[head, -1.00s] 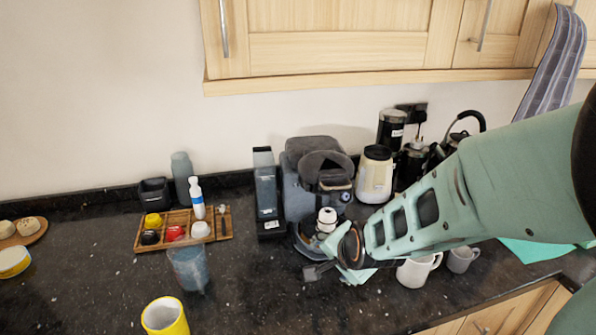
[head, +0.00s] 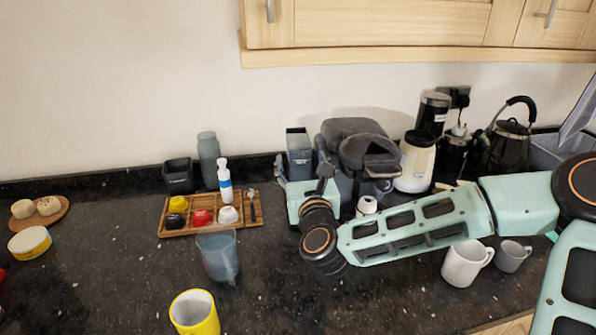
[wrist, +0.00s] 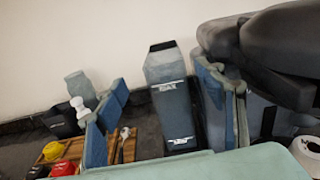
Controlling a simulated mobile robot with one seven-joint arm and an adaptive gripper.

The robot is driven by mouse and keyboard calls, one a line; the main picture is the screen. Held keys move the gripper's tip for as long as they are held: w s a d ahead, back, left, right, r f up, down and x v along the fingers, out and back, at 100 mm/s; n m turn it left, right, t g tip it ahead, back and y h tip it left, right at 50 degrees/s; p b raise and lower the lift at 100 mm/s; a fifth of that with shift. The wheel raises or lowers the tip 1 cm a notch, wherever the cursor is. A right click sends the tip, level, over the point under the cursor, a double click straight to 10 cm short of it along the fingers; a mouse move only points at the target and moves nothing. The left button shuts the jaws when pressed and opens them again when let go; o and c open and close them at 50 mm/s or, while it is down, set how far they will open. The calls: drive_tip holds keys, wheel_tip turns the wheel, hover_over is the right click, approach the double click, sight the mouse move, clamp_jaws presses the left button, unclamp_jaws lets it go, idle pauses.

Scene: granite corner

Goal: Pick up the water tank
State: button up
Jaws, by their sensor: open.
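The water tank (head: 300,153) is a tall, narrow grey-blue box with a dark top, standing upright at the left side of the dark coffee machine (head: 345,138). In the wrist view the tank (wrist: 170,95) shows its front with "MAX" lettering. My gripper (head: 299,172) is in front of the tank, which hides its lower part in the head view. In the wrist view my gripper (wrist: 163,82) is open, with one finger to each side of the tank. The right finger is close to the tank; the left is farther off. I cannot tell whether either touches it.
A wooden tray (head: 180,231) with colored cups lies left of the tank. A clear pitcher (head: 217,255) and a yellow mug (head: 194,313) stand in front. A cream grinder (head: 415,162), a kettle (head: 508,148) and a white mug (head: 462,262) are to the right. A cabinet hangs above.

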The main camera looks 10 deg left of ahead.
sight(297, 131)
drive_tip(key=shift+w+d+r+m, duration=0.15)
drive_tip(key=shift+w+m, duration=0.15)
drive_tip(key=shift+w, duration=0.05)
drive_tip(key=shift+p+x, duration=0.65)
drive_tip(key=shift+x, duration=4.55)
drive_tip(key=shift+d, duration=0.1)
clamp_jaws()
drive_tip(key=shift+r, duration=0.3)
